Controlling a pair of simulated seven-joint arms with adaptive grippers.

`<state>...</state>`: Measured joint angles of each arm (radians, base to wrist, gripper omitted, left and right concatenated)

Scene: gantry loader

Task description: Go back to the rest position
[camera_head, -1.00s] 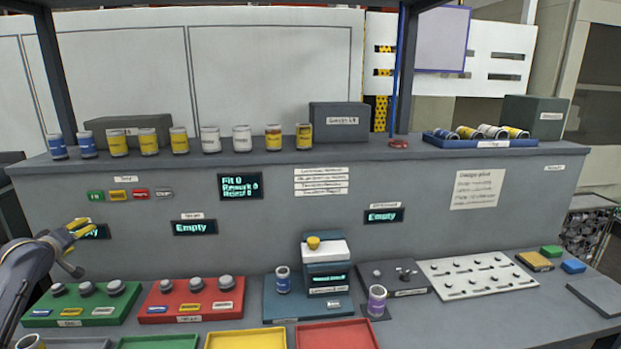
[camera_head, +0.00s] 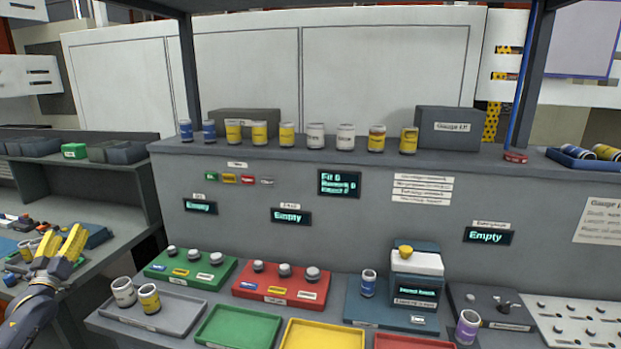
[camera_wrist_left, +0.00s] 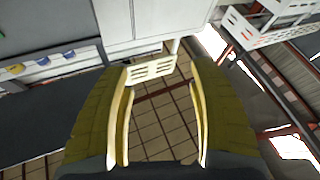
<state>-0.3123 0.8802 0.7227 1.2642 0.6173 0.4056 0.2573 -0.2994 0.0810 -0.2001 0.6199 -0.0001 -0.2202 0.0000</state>
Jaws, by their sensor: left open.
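My left gripper (camera_head: 66,246) has yellow fingers and is raised at the left of the head view, left of the main bench. Its fingers are spread and empty. In the left wrist view the fingers (camera_wrist_left: 160,110) stand apart with only tiled floor and background between them. It touches no object. My right gripper is in neither view.
Green (camera_head: 190,268) and red (camera_head: 282,284) fixtures stand behind. Several cans line the shelf. A cluttered side bench (camera_head: 88,262) lies near the gripper.

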